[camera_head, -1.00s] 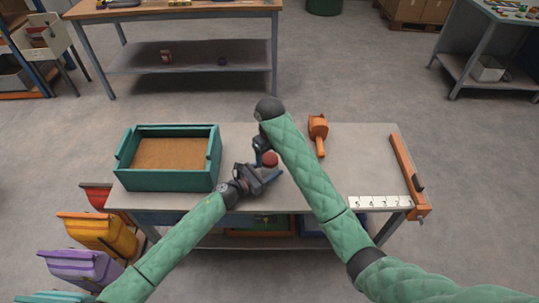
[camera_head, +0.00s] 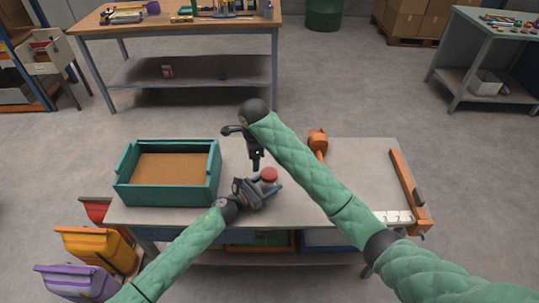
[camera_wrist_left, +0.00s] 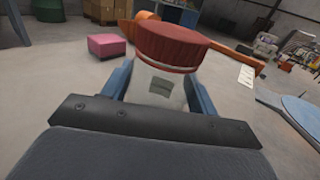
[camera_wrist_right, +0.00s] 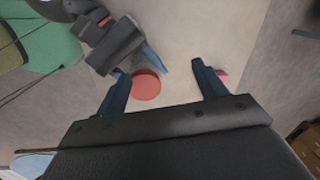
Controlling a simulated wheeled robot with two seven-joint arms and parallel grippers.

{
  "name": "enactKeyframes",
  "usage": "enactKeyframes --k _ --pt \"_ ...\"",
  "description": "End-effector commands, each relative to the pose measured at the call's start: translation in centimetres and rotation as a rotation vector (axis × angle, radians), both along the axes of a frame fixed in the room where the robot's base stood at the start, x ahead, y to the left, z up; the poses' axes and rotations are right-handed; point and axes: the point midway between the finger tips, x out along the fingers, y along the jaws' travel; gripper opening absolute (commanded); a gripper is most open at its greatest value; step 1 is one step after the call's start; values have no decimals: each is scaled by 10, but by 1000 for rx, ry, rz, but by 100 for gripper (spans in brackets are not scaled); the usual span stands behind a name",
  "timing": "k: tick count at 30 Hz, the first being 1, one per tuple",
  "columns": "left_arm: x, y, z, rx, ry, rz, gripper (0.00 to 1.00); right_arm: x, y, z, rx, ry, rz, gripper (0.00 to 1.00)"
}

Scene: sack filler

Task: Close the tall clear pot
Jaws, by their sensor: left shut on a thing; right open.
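The tall clear pot (camera_wrist_left: 160,86) stands between the fingers of my left gripper (camera_head: 264,193), which is shut on its body. A small grey label shows on the pot in the left wrist view. A red lid (camera_wrist_left: 160,46) sits on top of it; it also shows in the head view (camera_head: 269,174). I cannot tell whether the lid is fastened. My right gripper (camera_wrist_right: 162,82) is open and empty, above and behind the lid in the head view. In the right wrist view the lid (camera_wrist_right: 146,85) lies beyond the fingertips, nearer the left finger.
A green-walled tray (camera_head: 167,199) stands on the table's left. An orange tool (camera_head: 318,144) lies behind my right arm, and an orange bar (camera_head: 405,185) lies along the right edge. A pink block (camera_wrist_left: 112,46) shows beyond the pot. Number cards (camera_head: 396,217) are partly hidden by my right arm.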

Motion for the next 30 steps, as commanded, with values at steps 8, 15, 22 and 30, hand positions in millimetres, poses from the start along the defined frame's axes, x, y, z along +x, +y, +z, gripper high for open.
enactKeyframes --k 8,15,22,30 --pt "0 0 0 0 0 0 0 2 17 18 -54 -59 498 71" --pt "0 0 0 0 0 0 0 1 27 28 -108 -97 921 71" --pt "0 0 0 0 0 0 0 -2 32 34 -162 -121 1318 71" --pt "0 0 0 -1 -1 0 0 -6 32 37 -223 -136 1773 71"
